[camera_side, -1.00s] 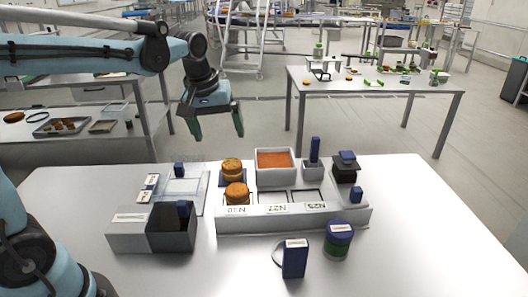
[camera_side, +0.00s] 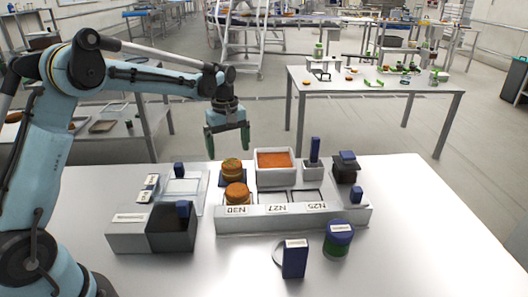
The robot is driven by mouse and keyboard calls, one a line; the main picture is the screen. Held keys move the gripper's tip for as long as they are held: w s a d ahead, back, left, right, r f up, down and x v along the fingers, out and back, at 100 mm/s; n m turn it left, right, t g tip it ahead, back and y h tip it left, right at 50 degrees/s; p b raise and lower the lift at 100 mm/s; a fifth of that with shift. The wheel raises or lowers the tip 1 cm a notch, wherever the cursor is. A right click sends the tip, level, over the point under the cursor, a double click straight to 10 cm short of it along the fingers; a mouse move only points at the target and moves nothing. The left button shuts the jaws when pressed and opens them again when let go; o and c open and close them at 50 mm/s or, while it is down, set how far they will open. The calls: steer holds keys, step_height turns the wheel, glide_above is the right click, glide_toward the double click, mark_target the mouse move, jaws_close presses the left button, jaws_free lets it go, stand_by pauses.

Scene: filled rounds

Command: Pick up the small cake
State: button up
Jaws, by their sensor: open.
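A small round cake (camera_side: 237,193) with a brown-orange body sits at the front left of the white rack, by the N30 label. A second similar cake (camera_side: 231,170) with some green on top stands just behind it on a dark blue base. I cannot tell which of the two is the small cake. My gripper (camera_side: 228,157) points down with its green fingers apart. It is empty and appears above and slightly behind the rear cake, though its exact depth is unclear.
A white tub of orange filling (camera_side: 274,168) stands right of the cakes. The labelled rack (camera_side: 292,220) has a raised front wall. A grey-black box (camera_side: 150,233) is at left. A blue box (camera_side: 294,259) and a blue-green jar (camera_side: 338,240) stand in front.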

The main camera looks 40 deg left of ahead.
mark_target(231, 163)
steer(key=shift+d+f, duration=0.2)
steer(key=shift+f, duration=1.55)
steer(key=shift+d+f, duration=0.15)
steer(key=shift+f, duration=1.55)
steer(key=c, duration=0.8)
